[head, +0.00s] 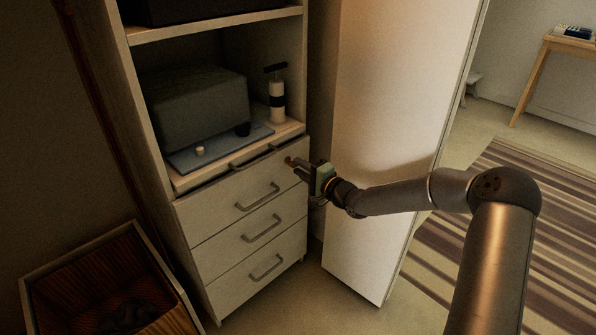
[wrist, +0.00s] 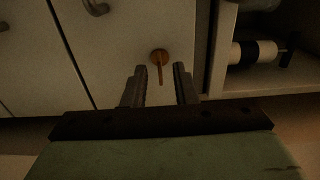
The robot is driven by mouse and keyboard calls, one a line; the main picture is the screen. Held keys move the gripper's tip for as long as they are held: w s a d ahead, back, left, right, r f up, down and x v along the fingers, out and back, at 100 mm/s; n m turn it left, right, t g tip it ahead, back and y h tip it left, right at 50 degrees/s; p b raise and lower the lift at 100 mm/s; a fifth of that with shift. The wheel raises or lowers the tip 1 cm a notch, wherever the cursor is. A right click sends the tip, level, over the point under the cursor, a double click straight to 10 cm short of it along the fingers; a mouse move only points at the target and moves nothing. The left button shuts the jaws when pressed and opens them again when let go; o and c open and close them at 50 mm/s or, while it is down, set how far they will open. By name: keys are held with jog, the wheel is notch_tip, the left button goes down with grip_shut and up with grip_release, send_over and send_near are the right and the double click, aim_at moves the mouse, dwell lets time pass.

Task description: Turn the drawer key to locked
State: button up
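The brass-coloured drawer key (wrist: 160,74) has a round base on the pale top drawer front (wrist: 125,40) and shows edge-on as a thin bar in the wrist view. In the head view, the top drawer (head: 232,196) is the uppermost of the stacked drawers and looks closed. My gripper (head: 299,166) is at its upper right corner. In the wrist view, my gripper (wrist: 160,70) is open, with one finger on each side of the key in the picture. Gaps show between the key and both fingers; I cannot tell the exact depth.
Above the drawers, a shelf holds a grey box (head: 200,105), a blue tray (head: 185,160) with small cups, and a white-and-black cylinder (head: 277,100) with a T-shaped top. A tall open door (head: 385,120) stands right of the drawers. A wooden crate (head: 62,262) sits lower left.

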jog(key=shift+x, duration=0.8)
grip_shut()
